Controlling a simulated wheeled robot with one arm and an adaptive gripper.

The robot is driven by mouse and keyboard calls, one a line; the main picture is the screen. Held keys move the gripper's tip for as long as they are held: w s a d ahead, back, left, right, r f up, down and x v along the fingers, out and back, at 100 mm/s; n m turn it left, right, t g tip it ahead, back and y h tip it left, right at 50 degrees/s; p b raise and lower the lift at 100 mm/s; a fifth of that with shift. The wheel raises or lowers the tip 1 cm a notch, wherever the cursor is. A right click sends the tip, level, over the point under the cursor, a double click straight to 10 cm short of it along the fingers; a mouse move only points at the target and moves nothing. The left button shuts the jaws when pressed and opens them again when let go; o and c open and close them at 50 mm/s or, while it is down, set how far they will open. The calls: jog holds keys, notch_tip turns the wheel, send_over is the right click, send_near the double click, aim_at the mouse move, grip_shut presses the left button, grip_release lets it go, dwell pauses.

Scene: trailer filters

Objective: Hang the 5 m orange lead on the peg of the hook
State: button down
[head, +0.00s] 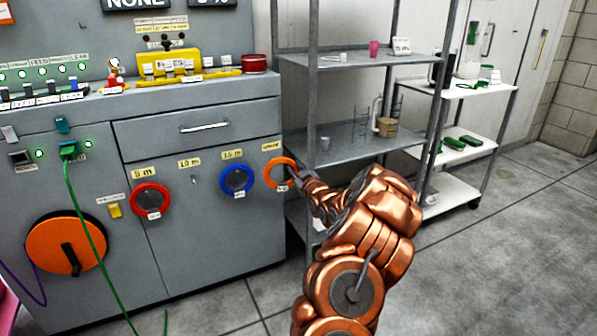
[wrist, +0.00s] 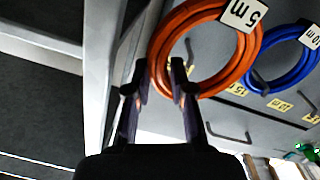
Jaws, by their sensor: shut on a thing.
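The orange lead (head: 270,174) is a coil at the right end of the cabinet front, below the rightmost label (head: 279,146). In the wrist view the orange lead (wrist: 161,40) is large, with a white "5 m" tag (wrist: 244,14). My gripper (head: 292,172) is at the coil's right side. In the wrist view my gripper (wrist: 160,75) has its fingers on either side of the coil's edge, shut on it. Whether the coil still rests on a peg there is hidden. A small peg (head: 195,180) sits bare under the "10 m" label (head: 189,163).
A red coil (head: 151,187) hangs under the "5 m" label (head: 144,172). A blue coil (head: 250,180), tagged "10 m" in the wrist view, hangs under the "15 m" label (head: 232,154). A metal shelf post (head: 311,90) stands close right of my gripper. A drawer handle (head: 205,127) protrudes above.

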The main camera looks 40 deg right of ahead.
jog(key=shift+p+x, duration=0.3)
jog(key=shift+x, duration=2.15)
jog(key=shift+w+d+f+p, duration=0.1)
jog(key=shift+w+f+p, duration=0.25)
jog(key=shift+w+f, duration=0.3)
jog(key=shift+f, duration=0.15)
jog(key=c, duration=0.9)
grip_release()
jog(key=shift+s, duration=0.1)
jog(key=shift+v, duration=5.95)
